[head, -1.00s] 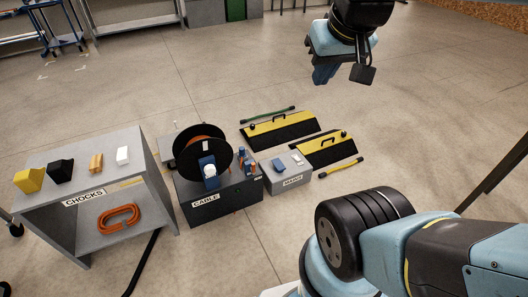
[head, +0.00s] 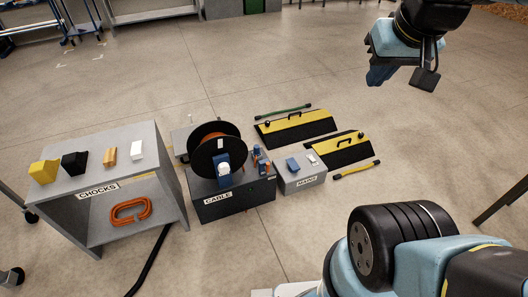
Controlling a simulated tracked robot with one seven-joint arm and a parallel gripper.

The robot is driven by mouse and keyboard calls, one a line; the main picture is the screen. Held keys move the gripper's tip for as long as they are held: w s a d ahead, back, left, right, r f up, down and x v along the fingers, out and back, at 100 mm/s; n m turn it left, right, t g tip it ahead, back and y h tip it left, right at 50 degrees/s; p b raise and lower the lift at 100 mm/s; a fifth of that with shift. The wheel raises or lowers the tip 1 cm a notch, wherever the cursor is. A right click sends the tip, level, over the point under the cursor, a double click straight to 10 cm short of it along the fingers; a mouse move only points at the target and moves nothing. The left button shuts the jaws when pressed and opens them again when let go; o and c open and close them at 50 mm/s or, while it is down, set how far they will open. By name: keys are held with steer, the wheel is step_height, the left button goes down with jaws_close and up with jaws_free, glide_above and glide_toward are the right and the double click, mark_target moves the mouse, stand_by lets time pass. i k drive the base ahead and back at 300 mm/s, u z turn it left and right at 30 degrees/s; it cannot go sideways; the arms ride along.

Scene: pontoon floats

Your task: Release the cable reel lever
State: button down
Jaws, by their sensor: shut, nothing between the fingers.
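The cable reel (head: 206,156), with black flanges and orange cable, stands upright on a dark box labelled CABLE (head: 240,202). A blue bracket with a white round part (head: 224,170) sits at the reel's front. Small blue and orange parts (head: 260,160) stand to its right on the same box. I cannot tell which of these is the lever. My gripper (head: 376,78) is at the upper right, pointing down, well apart from the reel. It is shut and empty.
A grey table labelled CHOCKS (head: 70,205) holds yellow, black, tan and white blocks, with an orange cable coil (head: 130,211) on its shelf. A grey box labelled MAINS (head: 306,184) stands right of the reel. Yellow-black ramps (head: 295,127) lie behind.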

mark_target(267, 167)
steer(key=i, duration=0.95)
steer(key=u, duration=0.05)
